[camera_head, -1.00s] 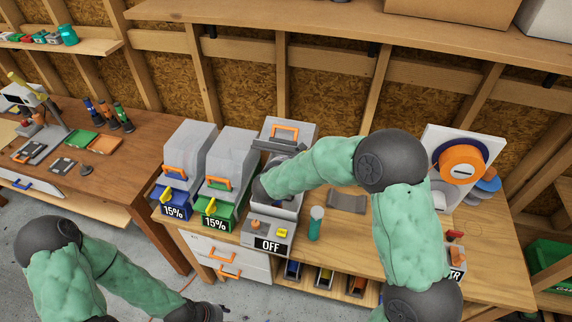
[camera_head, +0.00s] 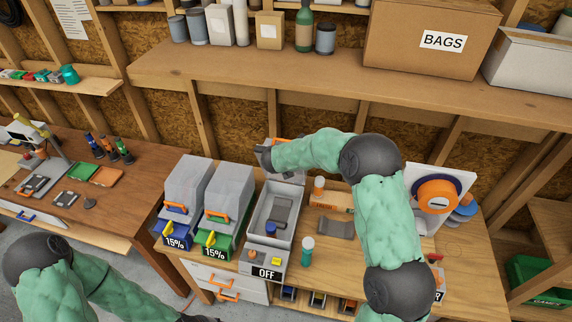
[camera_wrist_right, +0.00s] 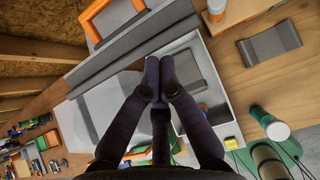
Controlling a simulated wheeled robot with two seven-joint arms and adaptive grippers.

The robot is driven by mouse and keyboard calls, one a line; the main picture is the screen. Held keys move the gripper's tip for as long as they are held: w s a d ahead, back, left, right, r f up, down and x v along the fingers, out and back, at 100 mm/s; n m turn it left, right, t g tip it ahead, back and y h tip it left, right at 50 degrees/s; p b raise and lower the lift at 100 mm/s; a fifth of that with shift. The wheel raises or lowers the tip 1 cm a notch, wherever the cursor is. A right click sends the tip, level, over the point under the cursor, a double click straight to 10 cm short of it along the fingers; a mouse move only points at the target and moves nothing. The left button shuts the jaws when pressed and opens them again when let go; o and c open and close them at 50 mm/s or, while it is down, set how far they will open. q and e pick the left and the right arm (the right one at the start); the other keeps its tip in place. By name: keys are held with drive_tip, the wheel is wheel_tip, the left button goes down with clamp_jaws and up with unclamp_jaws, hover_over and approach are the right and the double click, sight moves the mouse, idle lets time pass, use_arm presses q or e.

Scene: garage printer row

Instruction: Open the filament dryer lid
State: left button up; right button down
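The filament dryer (camera_head: 254,240) is the grey open-topped box marked OFF on the bench. Its lid is swung up at the back, with the orange handle (camera_head: 276,141) partly hidden by my right arm. In the right wrist view the handle (camera_wrist_right: 84,22) shows on the raised lid (camera_wrist_right: 113,15), beyond the hinge edge. A grey piece (camera_head: 280,211) lies inside the box. My right gripper (camera_wrist_right: 160,72) has its fingers together over the box near the hinge side, with nothing seen between them. My left arm is at the lower left; its gripper is out of view.
Two closed dryers marked 15%, one blue (camera_head: 174,238) and one green (camera_head: 216,243), stand left of the open one. A spool holder with an orange spool (camera_head: 437,196) is farther right. A shelf (camera_head: 300,70) runs above.

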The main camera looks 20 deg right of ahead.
drive_tip(key=shift+w+d+r+p, duration=0.3)
drive_tip(key=shift+w+d, duration=0.1)
drive_tip(key=shift+w, duration=0.25)
drive_tip(key=shift+w+d+r+p, duration=0.25)
drive_tip(key=shift+w+d, duration=0.15)
drive_tip(key=shift+w, duration=0.2)
drive_tip(key=shift+r, duration=0.15)
